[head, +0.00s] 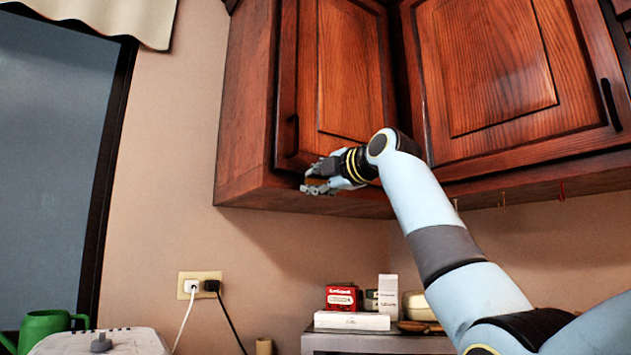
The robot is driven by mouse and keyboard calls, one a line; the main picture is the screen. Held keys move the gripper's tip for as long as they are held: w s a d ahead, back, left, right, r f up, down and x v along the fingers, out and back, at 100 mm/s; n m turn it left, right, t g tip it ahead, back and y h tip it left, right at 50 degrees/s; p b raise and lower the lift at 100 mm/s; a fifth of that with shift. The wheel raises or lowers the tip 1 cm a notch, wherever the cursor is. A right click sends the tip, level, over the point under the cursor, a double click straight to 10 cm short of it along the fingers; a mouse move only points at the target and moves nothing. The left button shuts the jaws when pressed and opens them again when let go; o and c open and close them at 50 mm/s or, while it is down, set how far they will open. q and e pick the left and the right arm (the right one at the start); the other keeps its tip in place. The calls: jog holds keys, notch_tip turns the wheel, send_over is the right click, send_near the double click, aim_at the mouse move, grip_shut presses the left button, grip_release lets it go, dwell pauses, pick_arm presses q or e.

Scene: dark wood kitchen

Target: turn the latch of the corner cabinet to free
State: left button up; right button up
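The corner cabinet (345,70) is dark reddish wood and hangs high on the wall. Its narrow left door is shut and has a dark vertical handle (292,135) near its left edge. I cannot make out a separate latch; it may be too small or hidden by the gripper. My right gripper (308,181) is at the lower edge of this door, just below and right of the handle. Its fingers point left and are apart, with nothing visible between them. I cannot tell whether it touches the cabinet. My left gripper is not in view.
A wider cabinet door (490,70) with a dark handle (611,104) is at the right. Below are small boxes, including a red one (341,298), on a grey appliance. A wall outlet (199,285) with cords and a green watering can (45,327) are at lower left. The wall between is clear.

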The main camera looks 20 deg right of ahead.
jog(key=o, duration=0.4)
jog(key=v, duration=1.2)
jog(key=shift+f, duration=0.1)
